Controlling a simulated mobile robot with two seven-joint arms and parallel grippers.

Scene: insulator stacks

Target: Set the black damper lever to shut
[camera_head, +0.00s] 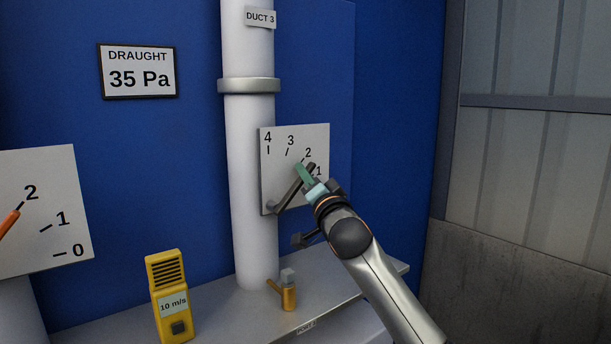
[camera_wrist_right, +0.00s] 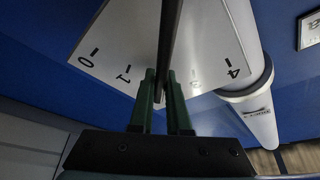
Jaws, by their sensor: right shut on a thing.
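The damper lever, dark grey to black (camera_head: 288,194), is mounted on a white scale plate (camera_head: 268,172) in front of the white duct labelled DUCT 3. It slants up to the right from its pivot at the plate's lower left, with its end near the 2 and 1 marks. My right gripper (camera_head: 302,174) is shut on the lever's upper part. In the right wrist view the lever (camera_wrist_right: 170,35) runs between the green fingers (camera_wrist_right: 167,95). There, 0 and 1 show left of it and 4 to its right; the 2 is hidden. My left gripper is not in view.
A second scale plate (camera_head: 60,190) with an orange lever (camera_head: 8,222) stands at the left. A yellow meter (camera_head: 168,290) and a small brass-coloured fitting (camera_head: 289,297) are on the grey ledge (camera_head: 235,320) below. A sign reading 35 Pa (camera_head: 138,71) hangs on the blue wall.

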